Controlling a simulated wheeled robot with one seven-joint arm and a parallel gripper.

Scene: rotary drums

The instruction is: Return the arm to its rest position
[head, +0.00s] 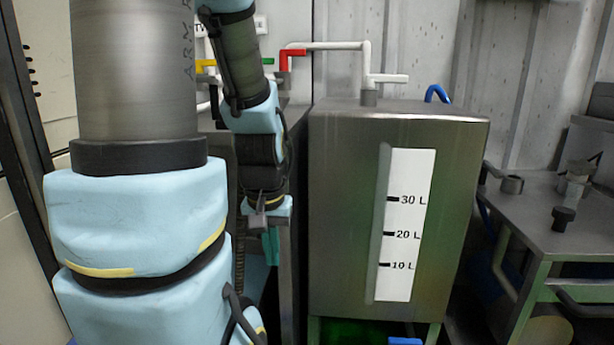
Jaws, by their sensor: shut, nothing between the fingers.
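My arm fills the left of the head view, with a large grey and light-blue link close to the camera. Its forearm comes down from the top, left of the middle, to a black wrist. My gripper (270,248) hangs below the wrist, pointing down, small and partly hidden against dark parts behind it. It is shut and nothing shows in it. It appears just left of a steel tank (345,210); I cannot tell the gap between them.
The tank has a white level scale (408,225) marked 10 L, 20 L and 30 L. White piping with a red-handled valve (292,53) runs above it. A metal table (555,215) with small fittings stands at the right. A corrugated wall closes the back.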

